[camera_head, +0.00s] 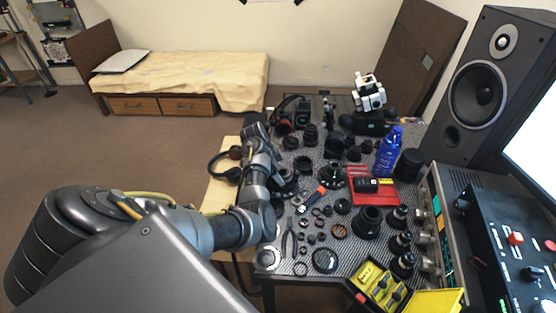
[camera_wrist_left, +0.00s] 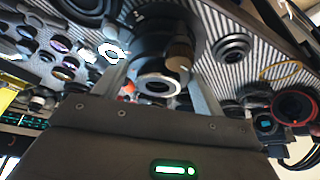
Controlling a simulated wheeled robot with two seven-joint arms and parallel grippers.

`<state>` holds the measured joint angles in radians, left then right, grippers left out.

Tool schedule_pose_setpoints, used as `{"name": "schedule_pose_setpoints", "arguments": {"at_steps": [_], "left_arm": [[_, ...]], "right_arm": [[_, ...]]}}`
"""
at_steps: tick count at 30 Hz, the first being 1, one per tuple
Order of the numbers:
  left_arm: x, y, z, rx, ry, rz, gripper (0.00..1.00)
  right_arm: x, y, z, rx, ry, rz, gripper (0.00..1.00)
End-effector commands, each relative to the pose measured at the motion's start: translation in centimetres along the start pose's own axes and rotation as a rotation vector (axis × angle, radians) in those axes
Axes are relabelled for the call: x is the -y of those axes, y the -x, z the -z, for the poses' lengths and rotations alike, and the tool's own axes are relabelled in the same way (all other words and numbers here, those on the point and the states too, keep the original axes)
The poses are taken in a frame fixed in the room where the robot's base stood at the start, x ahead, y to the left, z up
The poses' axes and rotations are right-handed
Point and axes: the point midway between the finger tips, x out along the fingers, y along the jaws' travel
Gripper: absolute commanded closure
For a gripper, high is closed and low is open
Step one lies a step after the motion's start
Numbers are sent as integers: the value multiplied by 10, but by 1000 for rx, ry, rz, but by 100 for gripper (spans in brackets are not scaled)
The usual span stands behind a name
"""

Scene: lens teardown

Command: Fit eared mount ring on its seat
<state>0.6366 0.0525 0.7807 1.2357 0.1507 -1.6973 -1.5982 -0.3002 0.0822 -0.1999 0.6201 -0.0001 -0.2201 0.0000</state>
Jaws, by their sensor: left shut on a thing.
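My left gripper (camera_wrist_left: 158,80) has its two fingers on either side of a pale metal ring (camera_wrist_left: 159,86), which is tilted towards the camera. Any ears on the ring cannot be made out. Just beyond it in the left wrist view is a dark lens barrel (camera_wrist_left: 155,40) with a brass-coloured knob (camera_wrist_left: 180,52). I cannot tell whether the ring touches the barrel or is apart from it. In the head view my left gripper (camera_head: 285,183) is over the left part of the bench, partly hidden by my arm. My right gripper is not in view.
The ribbed bench mat (camera_head: 338,262) is crowded with dark lens parts. A screwdriver (camera_head: 313,197), red case (camera_head: 372,196), blue bottle (camera_head: 388,150) and yellow toolbox (camera_head: 383,284) surround the work area. Headphones (camera_head: 229,165) lie at left; a speaker (camera_head: 485,90) stands at right.

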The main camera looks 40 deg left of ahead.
Motion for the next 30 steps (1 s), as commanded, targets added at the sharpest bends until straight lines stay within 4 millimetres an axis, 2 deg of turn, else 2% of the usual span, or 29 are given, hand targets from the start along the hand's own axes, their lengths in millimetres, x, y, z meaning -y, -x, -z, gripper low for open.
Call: {"name": "schedule_pose_setpoints", "arguments": {"at_steps": [30], "left_arm": [[0,1,1,0,-1,1,71]], "right_arm": [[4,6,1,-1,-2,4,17]]}}
